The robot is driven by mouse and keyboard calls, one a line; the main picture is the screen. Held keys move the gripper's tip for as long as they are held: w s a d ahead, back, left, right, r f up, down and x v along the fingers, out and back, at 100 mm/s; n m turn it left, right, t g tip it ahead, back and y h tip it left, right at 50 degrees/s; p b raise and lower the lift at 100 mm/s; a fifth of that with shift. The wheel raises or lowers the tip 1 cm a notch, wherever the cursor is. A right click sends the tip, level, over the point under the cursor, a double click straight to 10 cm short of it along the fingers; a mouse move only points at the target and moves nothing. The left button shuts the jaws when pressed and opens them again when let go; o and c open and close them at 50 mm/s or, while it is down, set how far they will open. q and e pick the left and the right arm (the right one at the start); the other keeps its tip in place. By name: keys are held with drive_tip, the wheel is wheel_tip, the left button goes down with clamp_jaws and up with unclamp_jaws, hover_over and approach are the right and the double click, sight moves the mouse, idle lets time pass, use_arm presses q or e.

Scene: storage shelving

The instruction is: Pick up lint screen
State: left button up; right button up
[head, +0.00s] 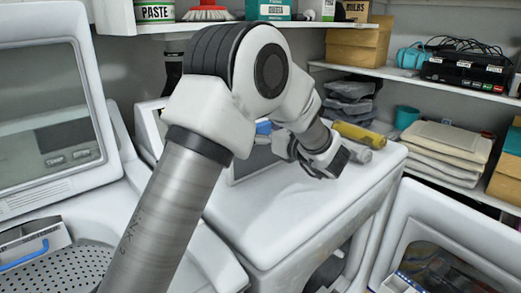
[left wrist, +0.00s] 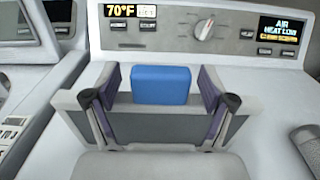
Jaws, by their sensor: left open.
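The lint screen has a blue handle (left wrist: 161,85) on a grey and white frame, standing at the front of the control panel in the left wrist view. In the head view, part of its blue handle (head: 263,128) shows behind my arm; much of the screen is hidden. My left gripper (head: 322,160) hangs over the white machine top in the head view. In the left wrist view the gripper (left wrist: 160,98) is open, its two fingers spread wide on either side of the blue handle with gaps on both sides. My right gripper is not in view.
A yellow bottle (head: 358,135) and a grey cylinder lie on the white machine top (head: 290,215) near my gripper. Shelves behind hold boxes, folded cloths (head: 445,147) and a teal cup (head: 406,117). An open-lidded washer (head: 50,130) stands at the left.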

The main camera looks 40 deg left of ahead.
use_arm(q)
drive_tip(key=shift+d, duration=0.2)
drive_tip(key=shift+d+r, duration=0.1)
drive_tip(key=c, duration=0.3)
clamp_jaws()
wheel_tip(320, 180, up, 10)
